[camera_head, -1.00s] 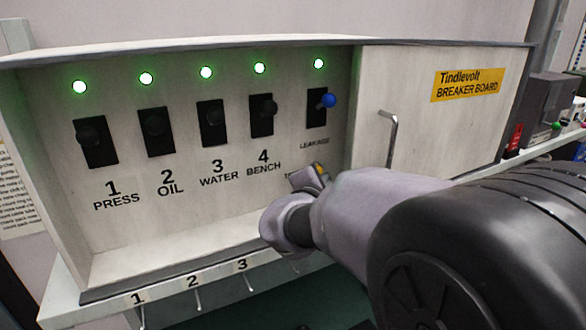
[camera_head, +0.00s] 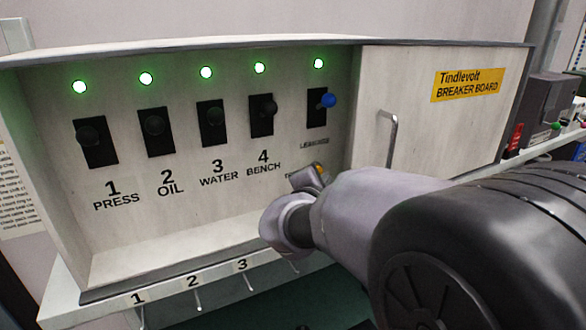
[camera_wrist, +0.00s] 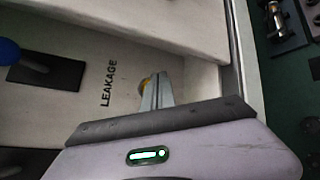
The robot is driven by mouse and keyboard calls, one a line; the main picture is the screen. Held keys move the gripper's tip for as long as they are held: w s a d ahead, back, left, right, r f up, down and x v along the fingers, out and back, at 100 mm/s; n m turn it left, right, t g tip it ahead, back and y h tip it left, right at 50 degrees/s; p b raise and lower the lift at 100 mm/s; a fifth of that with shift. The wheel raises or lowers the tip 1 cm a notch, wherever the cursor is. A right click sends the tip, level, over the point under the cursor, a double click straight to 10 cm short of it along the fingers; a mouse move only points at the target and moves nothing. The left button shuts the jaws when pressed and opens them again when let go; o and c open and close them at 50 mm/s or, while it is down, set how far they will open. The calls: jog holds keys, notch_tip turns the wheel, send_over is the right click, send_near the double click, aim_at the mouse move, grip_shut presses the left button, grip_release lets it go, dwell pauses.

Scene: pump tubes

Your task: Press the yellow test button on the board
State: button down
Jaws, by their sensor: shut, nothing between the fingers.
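The yellow test button (camera_head: 320,169) sits on the board (camera_head: 215,175) below the LEAKAGE label, mostly hidden by my gripper. In the wrist view a sliver of the yellow button (camera_wrist: 144,87) shows just beside the fingertips. My gripper (camera_head: 312,176) is shut and empty, its fingertips right at the button. In the wrist view the closed fingers of my gripper (camera_wrist: 158,88) overlap the button. I cannot tell whether they touch it or how far it is pushed in.
The blue leakage lever (camera_head: 328,100) is above the button. Several black breaker switches (camera_head: 211,123) stand to the left under lit green lamps (camera_head: 206,72). A door with a metal handle (camera_head: 391,135) is close on the right. Hooks (camera_head: 196,300) hang below the board's ledge.

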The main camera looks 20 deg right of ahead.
jog(key=shift+w, duration=0.15)
jog(key=shift+w+a+b, duration=0.1)
jog(key=shift+w+b, duration=0.2)
jog(key=shift+b, duration=0.05)
jog(key=shift+w+a, duration=0.1)
jog(key=shift+w, duration=0.45)
dwell(0.9)
jog(key=shift+s+d+b, duration=0.2)
jog(key=shift+s+b, duration=0.65)
jog(key=shift+s, duration=0.15)
jog(key=shift+s+d+f+b, duration=0.1)
jog(key=shift+s+b, duration=0.25)
jog(key=shift+s+d+b, duration=0.2)
jog(key=shift+s+b, duration=0.2)
jog(key=shift+s, duration=0.65)
jog(key=shift+s+d+b, duration=0.15)
jog(key=shift+s+b, duration=0.25)
jog(key=shift+s, duration=0.65)
